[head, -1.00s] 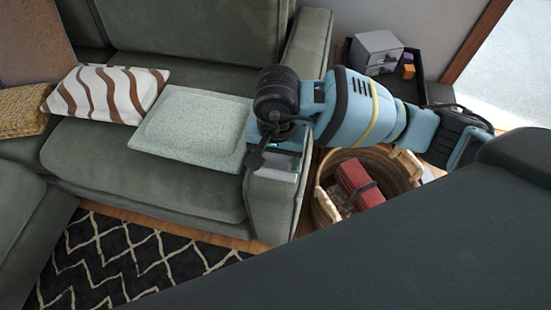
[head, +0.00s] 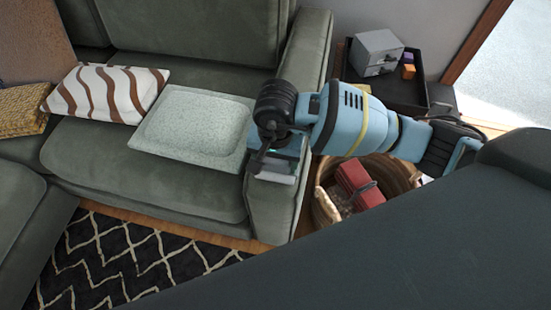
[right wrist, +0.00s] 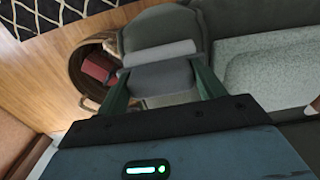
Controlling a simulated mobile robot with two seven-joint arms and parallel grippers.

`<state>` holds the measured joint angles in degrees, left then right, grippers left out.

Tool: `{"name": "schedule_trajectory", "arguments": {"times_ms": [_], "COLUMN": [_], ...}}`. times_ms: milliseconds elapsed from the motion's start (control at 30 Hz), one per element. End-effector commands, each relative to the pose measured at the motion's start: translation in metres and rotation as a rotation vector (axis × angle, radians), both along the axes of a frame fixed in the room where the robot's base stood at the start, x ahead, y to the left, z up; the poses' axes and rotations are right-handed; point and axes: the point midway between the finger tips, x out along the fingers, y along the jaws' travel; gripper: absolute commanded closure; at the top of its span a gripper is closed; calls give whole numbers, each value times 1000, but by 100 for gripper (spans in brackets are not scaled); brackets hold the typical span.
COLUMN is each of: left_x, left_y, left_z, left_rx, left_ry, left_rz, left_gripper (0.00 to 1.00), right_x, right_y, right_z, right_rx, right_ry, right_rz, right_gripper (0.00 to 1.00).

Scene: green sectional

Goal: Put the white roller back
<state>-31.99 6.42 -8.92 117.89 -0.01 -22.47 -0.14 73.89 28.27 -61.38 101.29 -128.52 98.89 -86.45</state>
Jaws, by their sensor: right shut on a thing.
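My right gripper (head: 277,160) is shut on the white roller (head: 270,179), over the front of the sofa's right armrest. In the right wrist view the roller (right wrist: 162,53) shows as a pale cylinder with a wider grey part, and the grey part sits between the two green fingers of the gripper (right wrist: 162,80). I cannot tell whether the roller touches the armrest (head: 270,215). My left gripper is not in view.
A light-green tray-like piece (head: 193,127) lies on the sofa seat beside a striped pillow (head: 105,92). A wicker basket (head: 325,205) holding a red object (head: 358,183) stands right of the armrest. Behind it a black tray (head: 398,92) holds a grey box (head: 376,52).

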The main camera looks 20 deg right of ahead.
Motion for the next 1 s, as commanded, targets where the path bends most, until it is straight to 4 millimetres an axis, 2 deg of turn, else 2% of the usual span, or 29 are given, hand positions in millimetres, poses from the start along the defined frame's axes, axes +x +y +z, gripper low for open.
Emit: {"name": "schedule_trajectory", "arguments": {"times_ms": [33,200,567,733,1000], "left_x": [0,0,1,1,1], "left_y": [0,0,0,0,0], "left_z": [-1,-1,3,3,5], "left_rx": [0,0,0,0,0], "left_ry": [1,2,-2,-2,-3], "left_rz": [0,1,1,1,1], "left_gripper": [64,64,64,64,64], "right_x": [0,0,0,1,1], "right_y": [0,0,0,0,0], "right_z": [-1,-1,5,28,83], "right_rx": [0,0,0,0,1], "right_ry": [0,0,0,-4,-4], "right_rz": [0,0,0,1,1], "right_gripper": [29,10,10,10,10]}}
